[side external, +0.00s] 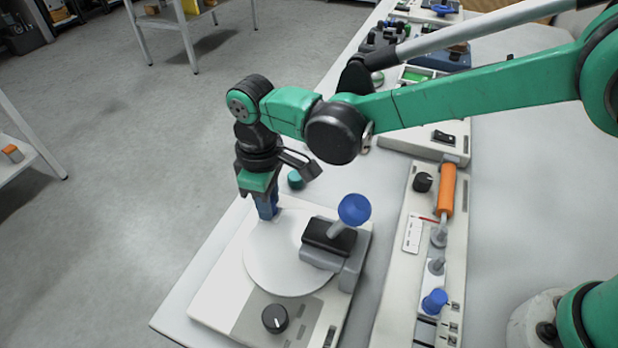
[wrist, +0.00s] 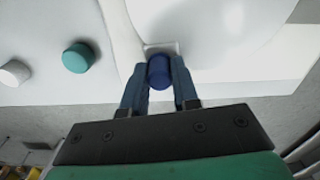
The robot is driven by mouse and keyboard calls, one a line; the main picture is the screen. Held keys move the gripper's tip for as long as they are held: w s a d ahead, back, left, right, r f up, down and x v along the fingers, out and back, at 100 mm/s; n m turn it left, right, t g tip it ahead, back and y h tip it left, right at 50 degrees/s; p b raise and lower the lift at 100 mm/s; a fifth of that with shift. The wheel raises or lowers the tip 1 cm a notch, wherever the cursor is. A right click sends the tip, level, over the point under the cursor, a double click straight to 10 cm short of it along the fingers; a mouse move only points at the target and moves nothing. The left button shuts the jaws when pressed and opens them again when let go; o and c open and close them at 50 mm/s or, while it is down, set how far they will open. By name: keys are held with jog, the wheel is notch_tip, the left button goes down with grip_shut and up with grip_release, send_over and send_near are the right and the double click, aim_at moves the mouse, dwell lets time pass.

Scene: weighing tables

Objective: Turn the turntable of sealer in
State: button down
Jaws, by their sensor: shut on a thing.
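The sealer (side external: 222,300) is a pale box on the table, with a round white turntable (side external: 275,262) on top. The turntable also shows in the wrist view (wrist: 222,28). A grey and black sealing head with a blue-knobbed lever (side external: 353,210) stands over its right side. My gripper (side external: 267,212) points down at the turntable's far edge. In the wrist view its blue fingers (wrist: 160,80) are shut on a dark blue peg (wrist: 159,70), beside a small white tab at the rim. The peg is hidden by the fingers in the side view.
A teal knob (side external: 295,180) stands just beyond the sealer; a white knob (wrist: 15,73) is near it in the wrist view. A black dial (side external: 275,318) is at the sealer's front. A panel with an orange handle (side external: 447,190) lies to the right.

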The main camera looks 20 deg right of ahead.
jog(key=shift+d+m, duration=0.4)
jog(key=shift+m, duration=0.2)
jog(key=shift+d, duration=0.15)
jog(key=c, duration=0.7)
grip_release()
jog(key=shift+o, duration=0.2)
jog(key=shift+r, duration=2.8)
